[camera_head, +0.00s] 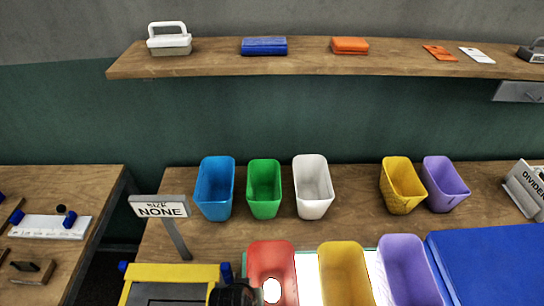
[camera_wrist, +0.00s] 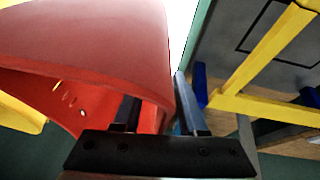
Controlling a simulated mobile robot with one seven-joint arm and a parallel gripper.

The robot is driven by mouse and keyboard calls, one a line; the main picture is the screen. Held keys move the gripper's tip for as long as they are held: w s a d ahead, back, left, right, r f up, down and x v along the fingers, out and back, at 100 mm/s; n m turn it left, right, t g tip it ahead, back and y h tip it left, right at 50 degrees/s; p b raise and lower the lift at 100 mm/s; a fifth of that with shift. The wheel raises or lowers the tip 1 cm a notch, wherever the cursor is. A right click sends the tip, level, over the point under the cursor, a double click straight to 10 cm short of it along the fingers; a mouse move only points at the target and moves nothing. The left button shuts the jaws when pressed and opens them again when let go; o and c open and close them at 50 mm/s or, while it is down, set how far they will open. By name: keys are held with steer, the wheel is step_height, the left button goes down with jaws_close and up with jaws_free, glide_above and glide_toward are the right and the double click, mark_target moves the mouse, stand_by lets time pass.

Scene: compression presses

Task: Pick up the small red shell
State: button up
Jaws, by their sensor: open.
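The red shell (camera_head: 270,262), an open bin-like form, stands at the left of the front row in the head view. A pale round patch shows low on it. In the wrist view, the red shell (camera_wrist: 95,38) fills the upper left, close to the camera. My gripper (camera_wrist: 155,90) is open, with its two dark fingers apart at the shell's edge. The red wall appears to lie between the fingers; I cannot tell whether either finger touches it. In the head view, my dark gripper shows at the bottom, just left of the shell, its fingertips unclear.
A yellow shell (camera_head: 344,272) and a purple shell (camera_head: 405,270) stand right of the red one. A yellow-framed press (camera_head: 172,272) is close on the left, beside a sign reading "SIZE NONE" (camera_head: 160,207). Blue (camera_head: 215,188), green (camera_head: 264,188) and white (camera_head: 313,187) shells stand behind.

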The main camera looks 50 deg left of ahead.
jaws_close()
stand_by(1.4)
